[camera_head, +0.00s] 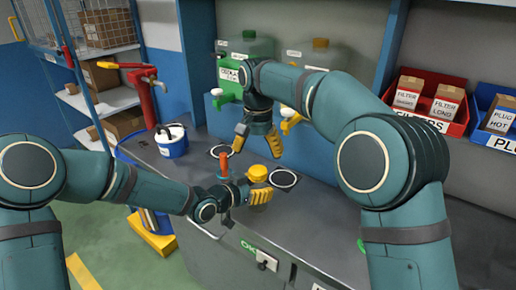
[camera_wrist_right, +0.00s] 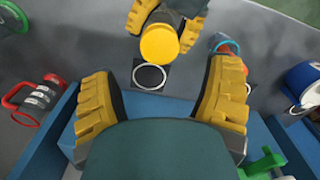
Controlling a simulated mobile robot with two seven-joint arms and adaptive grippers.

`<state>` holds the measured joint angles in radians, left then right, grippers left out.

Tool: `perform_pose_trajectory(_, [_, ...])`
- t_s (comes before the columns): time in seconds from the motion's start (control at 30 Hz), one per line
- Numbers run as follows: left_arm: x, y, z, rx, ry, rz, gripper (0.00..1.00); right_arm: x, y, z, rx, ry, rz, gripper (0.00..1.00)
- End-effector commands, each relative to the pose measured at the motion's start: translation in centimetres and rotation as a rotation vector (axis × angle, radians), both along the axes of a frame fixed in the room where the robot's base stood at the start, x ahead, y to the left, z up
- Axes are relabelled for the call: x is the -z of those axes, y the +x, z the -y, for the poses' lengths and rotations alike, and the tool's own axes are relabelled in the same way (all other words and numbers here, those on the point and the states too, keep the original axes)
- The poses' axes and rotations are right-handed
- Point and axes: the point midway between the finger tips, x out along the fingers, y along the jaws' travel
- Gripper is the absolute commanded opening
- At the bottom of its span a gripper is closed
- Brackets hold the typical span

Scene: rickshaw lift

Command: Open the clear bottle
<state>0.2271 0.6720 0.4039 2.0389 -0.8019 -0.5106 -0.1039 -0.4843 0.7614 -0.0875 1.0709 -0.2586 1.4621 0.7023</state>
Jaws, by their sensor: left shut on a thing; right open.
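The clear bottle (camera_head: 259,206) has a yellow cap (camera_head: 257,173) and stands near the counter's front edge. My left gripper (camera_head: 258,191) is shut on the bottle's body below the cap and hides much of it. In the right wrist view the cap (camera_wrist_right: 159,43) shows at the top, beside the left gripper (camera_wrist_right: 184,8). My right gripper (camera_head: 257,140) is open and empty, above and behind the cap, with its fingers pointing down. In its wrist view its two fingers (camera_wrist_right: 160,100) are spread wide, with the cap beyond their tips.
A ringed mark (camera_head: 283,178) lies on the counter right of the bottle, another (camera_head: 220,152) behind it. An orange-handled item (camera_head: 224,163) stands close left of the bottle.

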Motion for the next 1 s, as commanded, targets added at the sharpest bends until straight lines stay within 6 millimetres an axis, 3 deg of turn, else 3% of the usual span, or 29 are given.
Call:
perform_pose_trajectory(0.4, [0.0,0.0,0.0,0.0,0.0,0.0,0.0,5.7,0.0,0.0,-0.002,-0.001,-0.001,0.78])
perform_pose_trajectory(0.83, [0.0,0.0,0.0,0.0,0.0,0.0,0.0,6.6,0.0,0.0,-0.002,0.0,0.0,0.78])
perform_pose_trajectory(1.0, [0.0,0.0,0.0,0.0,0.0,0.0,0.0,6.5,0.0,0.0,-0.002,0.0,0.0,0.19])
